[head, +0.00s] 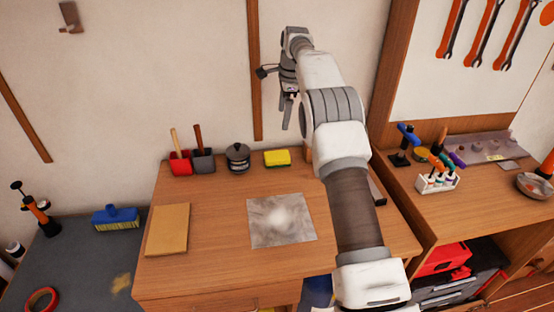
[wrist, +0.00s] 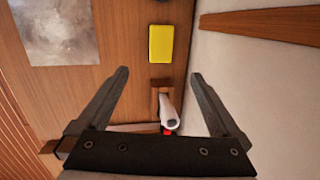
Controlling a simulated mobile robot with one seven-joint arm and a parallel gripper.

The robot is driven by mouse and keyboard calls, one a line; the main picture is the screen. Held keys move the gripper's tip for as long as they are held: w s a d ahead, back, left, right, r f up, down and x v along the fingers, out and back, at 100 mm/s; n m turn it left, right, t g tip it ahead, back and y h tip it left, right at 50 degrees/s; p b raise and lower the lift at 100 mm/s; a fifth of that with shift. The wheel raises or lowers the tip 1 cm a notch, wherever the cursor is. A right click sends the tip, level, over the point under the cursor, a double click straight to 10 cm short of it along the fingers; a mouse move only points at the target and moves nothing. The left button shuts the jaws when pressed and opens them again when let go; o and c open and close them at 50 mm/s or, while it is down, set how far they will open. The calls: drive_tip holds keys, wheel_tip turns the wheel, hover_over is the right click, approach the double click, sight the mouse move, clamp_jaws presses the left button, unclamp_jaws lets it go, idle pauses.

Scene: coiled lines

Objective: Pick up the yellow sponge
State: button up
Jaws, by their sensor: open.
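The yellow sponge (head: 277,158) lies at the back edge of the wooden table, near the wall. It also shows in the wrist view (wrist: 160,43), lying flat just beyond my fingertips and between their lines. My gripper (head: 288,110) hangs above the back of the table, higher than the sponge and apart from it. In the wrist view my gripper (wrist: 160,75) is open with nothing between its fingers.
A dark lidded pot (head: 238,158) stands left of the sponge, with red and grey holders (head: 203,161) further left. A grey sheet (head: 282,220) and a tan board (head: 168,230) lie in front. A white cylindrical object (wrist: 168,110) shows near my gripper's base.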

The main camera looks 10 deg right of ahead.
drive_tip(key=b, duration=0.1)
hover_over(277, 155)
drive_tip(key=s, duration=0.1)
drive_tip(key=f, duration=1.1)
drive_tip(key=shift+s+d+f, duration=0.15)
drive_tip(key=shift+d+f, duration=0.1)
drive_tip(key=shift+f, duration=0.05)
drive_tip(key=shift+w+a+f, duration=0.1)
drive_tip(key=shift+w+f, duration=0.1)
drive_tip(key=shift+f, duration=0.8)
drive_tip(key=shift+w+f, duration=0.15)
drive_tip(key=shift+f, duration=0.9)
drive_tip(key=shift+w+a+f, duration=0.1)
drive_tip(key=shift+w+f, duration=0.1)
drive_tip(key=shift+f, duration=0.8)
drive_tip(key=c, duration=1.2)
drive_tip(key=shift+c, duration=0.2)
drive_tip(key=shift+r, duration=0.1)
wheel_tip(277, 155, up, 4)
drive_tip(key=shift+f, duration=0.1)
drive_tip(key=s+d+r+b, duration=0.2)
drive_tip(key=s+d+r, duration=0.5)
drive_tip(key=s, duration=0.2)
drive_tip(key=shift+d, duration=0.2)
